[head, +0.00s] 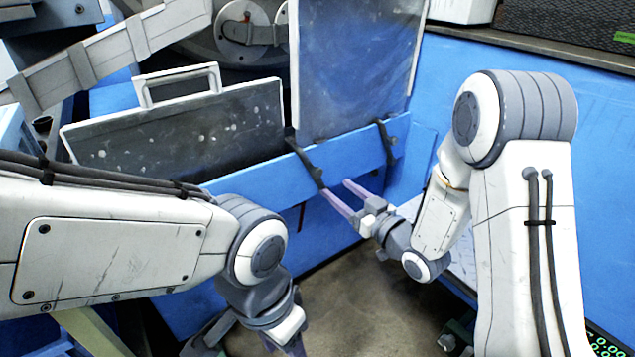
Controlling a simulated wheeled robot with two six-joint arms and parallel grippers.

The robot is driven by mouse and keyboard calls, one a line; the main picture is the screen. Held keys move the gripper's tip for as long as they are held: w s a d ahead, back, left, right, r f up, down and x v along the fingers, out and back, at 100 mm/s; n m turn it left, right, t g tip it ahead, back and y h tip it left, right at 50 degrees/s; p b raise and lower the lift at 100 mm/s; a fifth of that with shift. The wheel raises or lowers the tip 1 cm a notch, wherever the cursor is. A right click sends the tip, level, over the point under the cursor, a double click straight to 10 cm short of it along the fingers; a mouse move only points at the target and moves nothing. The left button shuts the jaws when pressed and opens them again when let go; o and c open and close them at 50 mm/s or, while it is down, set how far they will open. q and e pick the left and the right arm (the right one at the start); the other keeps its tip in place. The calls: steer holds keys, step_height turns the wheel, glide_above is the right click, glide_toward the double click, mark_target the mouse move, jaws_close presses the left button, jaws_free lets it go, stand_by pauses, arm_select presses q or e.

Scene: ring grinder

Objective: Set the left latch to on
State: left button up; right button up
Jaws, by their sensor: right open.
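The left latch (307,164) is a dark lever on the blue ledge of the machine, slanting from upper left to lower right. The right latch (386,140) is a similar dark lever further right on the same ledge. My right gripper (336,188) is open, with its purplish fingers pointing at the ledge. Its left fingertip is at the lower end of the left latch; I cannot tell whether they touch. Nothing shows between the fingers. My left gripper (290,343) is low at the bottom edge, partly cut off, so its opening is unclear.
A dark panel with a white handle (180,85) stands behind the ledge at left. A tall grey panel (352,65) rises above the latches. The blue ledge (255,175) runs across the front. Bare floor (345,305) lies open below, and a blue wall (600,130) is at right.

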mark_target(318, 175)
steer(key=b+x, duration=0.2)
steer(key=x, duration=0.7)
steer(key=shift+w+a, duration=0.1)
steer(key=shift+c, duration=0.3)
jaws_close()
steer(key=shift+a, duration=0.15)
stand_by(0.7)
